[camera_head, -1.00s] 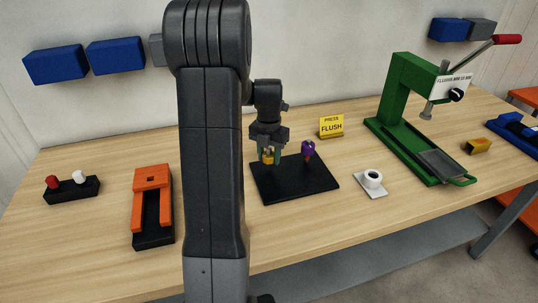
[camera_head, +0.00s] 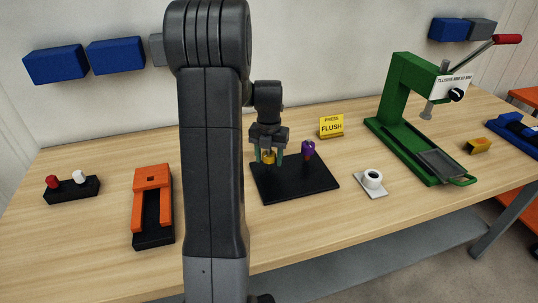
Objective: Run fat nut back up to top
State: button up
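A black base plate (camera_head: 300,187) lies on the table. A yellow nut (camera_head: 269,157) stands on its back left part, and a purple nut-like piece (camera_head: 308,148) stands on its back right part. I cannot tell from this view which is the fat one, and any rod through them is too small to make out. My gripper (camera_head: 269,158) points down over the yellow nut. Its greenish fingers are spread to either side of the nut, with a small gap showing. My upright arm link hides the area left of the plate.
A yellow "PRESS FLUSH" sign (camera_head: 331,126) stands behind the plate. An orange fixture (camera_head: 153,190) and a black two-knob box (camera_head: 72,188) are at left.

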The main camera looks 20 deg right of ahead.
jog(key=shift+o, duration=0.7)
jog(key=shift+w, duration=0.1)
jog(key=shift+r, duration=0.1)
jog(key=shift+d+r, duration=0.1)
jog(key=shift+r, duration=0.2)
notch_tip(320, 180, up, 13)
jog(key=shift+b, duration=0.3)
jog(key=shift+r, duration=0.1)
